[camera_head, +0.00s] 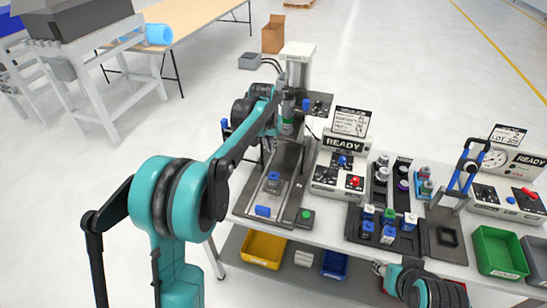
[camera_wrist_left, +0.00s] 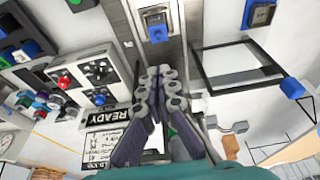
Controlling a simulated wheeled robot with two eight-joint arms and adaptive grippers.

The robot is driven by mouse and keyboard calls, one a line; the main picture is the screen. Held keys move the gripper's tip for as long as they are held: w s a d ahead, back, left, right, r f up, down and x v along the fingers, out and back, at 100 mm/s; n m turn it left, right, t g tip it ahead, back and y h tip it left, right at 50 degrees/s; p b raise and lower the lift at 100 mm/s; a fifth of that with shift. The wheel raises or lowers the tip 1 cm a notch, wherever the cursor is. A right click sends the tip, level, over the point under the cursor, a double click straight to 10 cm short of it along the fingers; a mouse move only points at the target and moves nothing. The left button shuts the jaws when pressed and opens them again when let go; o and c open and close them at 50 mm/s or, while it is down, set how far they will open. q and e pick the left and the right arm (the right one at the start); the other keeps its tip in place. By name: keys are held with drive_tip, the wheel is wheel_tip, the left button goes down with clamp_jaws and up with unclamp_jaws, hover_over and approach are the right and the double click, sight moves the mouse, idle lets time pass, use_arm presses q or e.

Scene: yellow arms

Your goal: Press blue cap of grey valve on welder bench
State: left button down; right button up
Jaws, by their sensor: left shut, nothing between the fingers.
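The grey valve (camera_head: 273,188) with its blue cap (camera_head: 273,176) stands on the dark rail plate of the welder bench. In the left wrist view the blue cap (camera_wrist_left: 157,33) is uncovered at the top, on the valve's grey body (camera_wrist_left: 154,15). My left gripper (camera_wrist_left: 162,72) is shut and empty, with its fingertips apart from the cap and over the welder plate. In the head view my forearm largely hides this gripper near the welder head. My right gripper (camera_head: 379,268) is partly visible at the bench's front edge; its fingers are unclear.
The welder column (camera_head: 297,65) rises behind the valve. A blue block (camera_head: 263,210) and a green button (camera_head: 306,214) lie near the plate's front. A READY panel (camera_head: 343,146) with red and blue buttons stands right. Racks of small parts (camera_head: 385,232) fill the bench farther right.

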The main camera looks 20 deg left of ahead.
use_arm(q)
drive_tip(key=shift+s+r, duration=0.1)
drive_tip(key=shift+s, duration=0.1)
drive_tip(key=b, duration=0.2)
approach(274, 172)
drive_tip(key=x, duration=0.5)
drive_tip(key=shift+w+d, duration=0.1)
drive_tip(key=shift+w, duration=0.15)
drive_tip(key=shift+f+b, duration=0.3)
drive_tip(key=shift+f, duration=0.45)
drive_tip(key=shift+f, duration=0.1)
